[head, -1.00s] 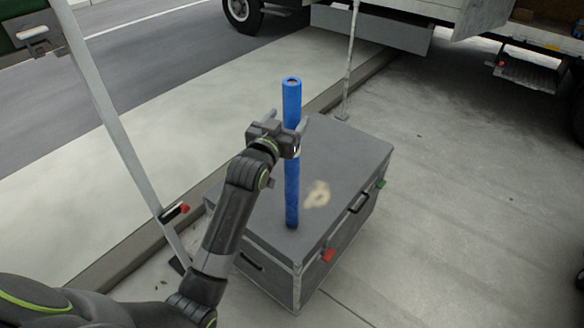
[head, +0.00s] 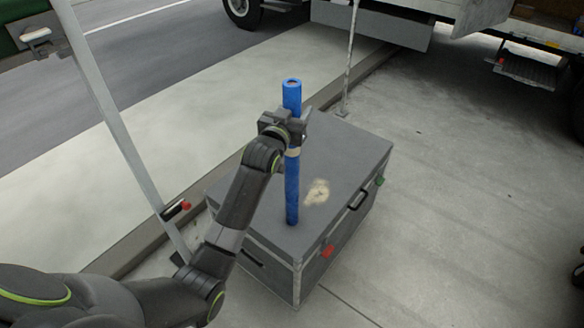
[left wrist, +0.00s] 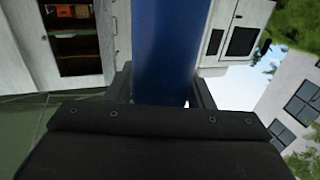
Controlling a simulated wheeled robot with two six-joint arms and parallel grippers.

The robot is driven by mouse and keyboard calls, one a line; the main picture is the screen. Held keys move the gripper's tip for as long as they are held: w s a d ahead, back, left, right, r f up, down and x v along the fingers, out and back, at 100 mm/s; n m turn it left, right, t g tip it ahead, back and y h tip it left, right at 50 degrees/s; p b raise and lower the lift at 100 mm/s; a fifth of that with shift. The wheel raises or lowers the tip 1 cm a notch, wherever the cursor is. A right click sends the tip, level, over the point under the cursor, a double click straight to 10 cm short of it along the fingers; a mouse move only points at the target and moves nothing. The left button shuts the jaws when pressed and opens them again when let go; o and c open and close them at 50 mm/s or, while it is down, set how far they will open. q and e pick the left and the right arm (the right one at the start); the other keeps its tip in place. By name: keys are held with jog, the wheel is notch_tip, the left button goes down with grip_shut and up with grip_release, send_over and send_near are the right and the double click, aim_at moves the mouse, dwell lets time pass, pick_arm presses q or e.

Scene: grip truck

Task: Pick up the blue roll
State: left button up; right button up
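The blue roll (head: 292,195) is a long tube standing upright on the lid of a grey case (head: 335,160), its lower end on the lid. My left gripper (head: 296,130) is at the roll's upper half, with its fingers on either side of it. In the left wrist view the roll (left wrist: 168,50) fills most of the space between the two fingers (left wrist: 160,95). Both fingers look very near its sides; I cannot tell whether they press on it. My right gripper is not in view.
A pale patch (head: 317,192) marks the lid beside the roll. A grey metal pole (head: 112,125) stands at the left, and a thin pole (head: 350,60) behind the case. A truck (head: 420,15) is at the back.

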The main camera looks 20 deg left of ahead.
aim_at(295, 79)
pick_arm(q)
grip_shut()
jog(key=shift+r, duration=0.1)
notch_tip(295, 79, up, 9)
jog(key=shift+r+b, duration=0.1)
jog(key=shift+b, duration=0.75)
jog(key=shift+r, duration=0.35)
jog(key=shift+s, duration=0.1)
